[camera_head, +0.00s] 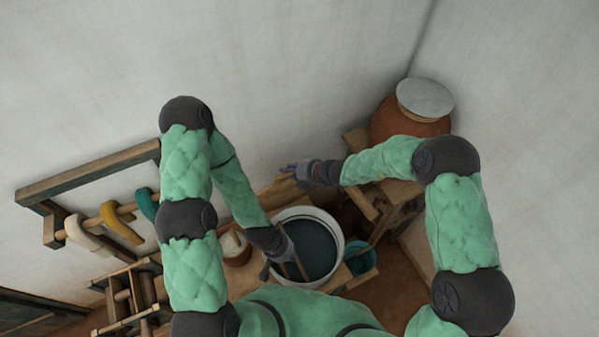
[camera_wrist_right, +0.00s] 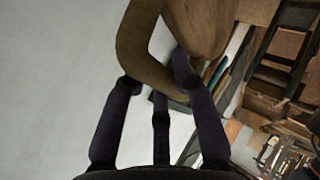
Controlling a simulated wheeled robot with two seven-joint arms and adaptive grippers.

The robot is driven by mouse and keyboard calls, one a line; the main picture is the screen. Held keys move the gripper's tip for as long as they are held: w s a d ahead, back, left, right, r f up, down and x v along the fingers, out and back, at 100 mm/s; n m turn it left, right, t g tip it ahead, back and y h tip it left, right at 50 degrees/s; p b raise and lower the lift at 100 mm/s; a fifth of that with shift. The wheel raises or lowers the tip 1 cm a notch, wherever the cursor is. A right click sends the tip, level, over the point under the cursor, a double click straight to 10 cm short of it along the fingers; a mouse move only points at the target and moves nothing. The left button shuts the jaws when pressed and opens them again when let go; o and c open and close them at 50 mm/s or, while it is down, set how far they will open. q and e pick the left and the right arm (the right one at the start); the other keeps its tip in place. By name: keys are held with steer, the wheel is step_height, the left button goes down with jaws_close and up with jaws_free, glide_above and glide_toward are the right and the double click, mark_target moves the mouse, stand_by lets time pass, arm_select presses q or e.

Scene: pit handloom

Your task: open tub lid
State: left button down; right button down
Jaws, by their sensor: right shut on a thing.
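A white round tub (camera_head: 338,232) stands open in the head view, with dark liquid (camera_head: 312,245) inside. My right gripper (camera_head: 289,171) is above and behind the tub. In the right wrist view its dark purple fingers (camera_wrist_right: 160,90) are closed on a brown, curved, wood-like piece (camera_wrist_right: 145,62), which looks like the lid's handle. A brown wooden surface (camera_head: 277,193) shows below that gripper; I cannot tell whether it is the lid. My left gripper (camera_head: 268,270) is at the tub's left rim, its fingers partly hidden. A thin brown stick (camera_head: 300,266) lies beside it over the liquid.
A clay pot (camera_head: 388,122) with a grey cover (camera_head: 425,98) stands at the back right. A teal bucket (camera_head: 362,259) is right of the tub, and a small brown pot (camera_head: 236,248) is left. A wall rack (camera_head: 90,178) holds yarn hanks. White walls are close behind.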

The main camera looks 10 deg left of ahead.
steer(key=shift+a+f, duration=0.1)
steer(key=shift+f, duration=0.15)
steer(key=c, duration=1)
jaws_free()
steer(key=shift+o, duration=0.2)
steer(key=shift+w, duration=0.1)
steer(key=shift+r, duration=0.1)
